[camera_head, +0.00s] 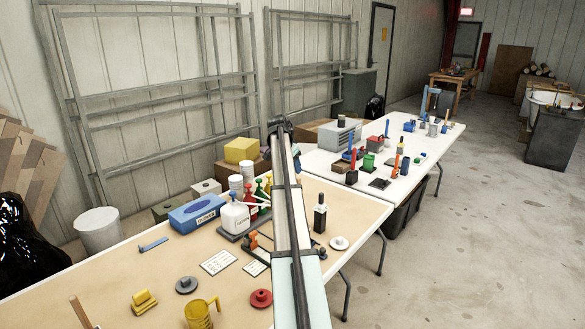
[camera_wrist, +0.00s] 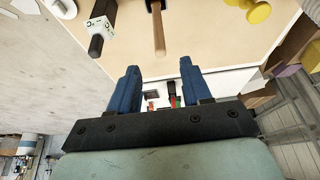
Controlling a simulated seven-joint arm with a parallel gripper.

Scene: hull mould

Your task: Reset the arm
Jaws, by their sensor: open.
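My gripper (camera_wrist: 158,82) shows in the wrist view with two blue fingers spread apart. Nothing is between its fingertips except the distant view of tools on another table. My arm crosses the middle of the head view, from the bottom edge up over the near table (camera_head: 115,279). My gripper itself cannot be made out in the head view. The wrist view shows the tan tabletop (camera_wrist: 205,45) beyond the fingers, with a dark bottle with a white label (camera_wrist: 101,28) and a wooden handle (camera_wrist: 157,25) on it.
A blue tissue box (camera_head: 197,213), white spray bottle (camera_head: 235,215), yellow mug (camera_head: 199,314) and red disc (camera_head: 261,298) stand on the near table. A black bottle (camera_head: 320,217) is right of my arm. A second table (camera_head: 446,131) holds many tools.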

